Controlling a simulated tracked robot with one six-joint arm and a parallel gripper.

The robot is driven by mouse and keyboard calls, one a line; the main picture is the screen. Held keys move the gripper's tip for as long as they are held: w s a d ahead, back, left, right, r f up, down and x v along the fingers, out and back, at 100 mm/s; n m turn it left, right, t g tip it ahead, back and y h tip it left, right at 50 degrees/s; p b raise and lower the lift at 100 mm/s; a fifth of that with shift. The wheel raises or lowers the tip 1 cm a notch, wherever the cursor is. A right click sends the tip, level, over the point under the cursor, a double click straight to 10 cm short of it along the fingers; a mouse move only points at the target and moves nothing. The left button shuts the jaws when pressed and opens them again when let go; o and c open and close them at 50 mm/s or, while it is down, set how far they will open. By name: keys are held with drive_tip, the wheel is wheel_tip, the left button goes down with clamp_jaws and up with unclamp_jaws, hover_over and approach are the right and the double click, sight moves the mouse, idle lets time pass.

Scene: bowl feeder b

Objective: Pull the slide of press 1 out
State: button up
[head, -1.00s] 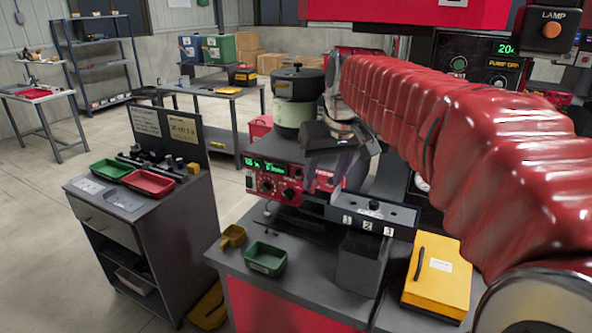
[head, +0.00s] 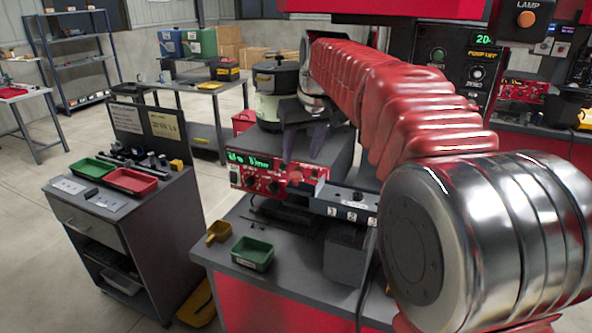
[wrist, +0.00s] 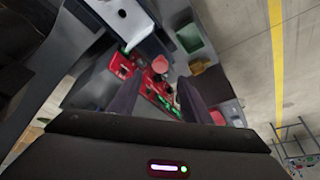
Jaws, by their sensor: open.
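A grey bar (head: 343,204) with a dark knob and the labels 1, 2 and 3 lies on the bench front, right of the red control box (head: 264,176) with a green display. I cannot tell for sure whether this bar is the slide of press 1. My gripper (head: 304,165) is open and empty, fingers pointing down over the right part of the red box. In the wrist view, my gripper (wrist: 160,88) has its dark fingers apart, with the red box (wrist: 124,66) seen between and beyond them. The grey bar also shows there at upper left (wrist: 110,12).
A green tray (head: 252,254) and a yellow scoop (head: 218,232) lie at the bench's left front. A lidded pot (head: 277,95) stands behind the box. My arm hides the bench's right side.

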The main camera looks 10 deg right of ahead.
sight(295, 173)
drive_tip(key=x, duration=0.7)
drive_tip(key=shift+w+f, duration=0.1)
drive_tip(key=shift+c, duration=0.4)
clamp_jaws()
drive_tip(key=shift+a, duration=0.15)
